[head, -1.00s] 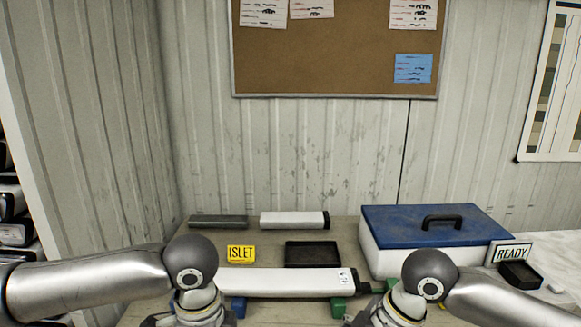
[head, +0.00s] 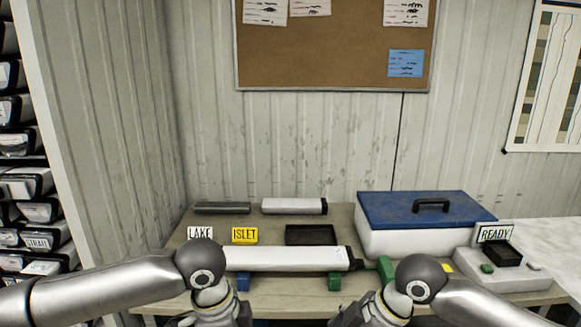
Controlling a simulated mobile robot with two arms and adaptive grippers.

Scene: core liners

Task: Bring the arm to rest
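My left arm (head: 205,268) comes in from the left and bends down at the table's front edge. My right arm (head: 418,275) comes in from the right and bends down the same way. The lower ends of both arms run out of the bottom of the head view, so neither gripper's fingers show. Between the arms, a long white core liner (head: 290,258) with a black right end lies across a blue support (head: 243,282) and a green support (head: 334,282).
Behind are a dark bar (head: 222,208), a white liner (head: 293,206), a black tray (head: 311,235) and LAKE (head: 200,233) and ISLET (head: 244,235) signs. A blue-lidded box (head: 420,240) and READY sign (head: 494,233) stand right. A liner rack (head: 22,190) stands far left.

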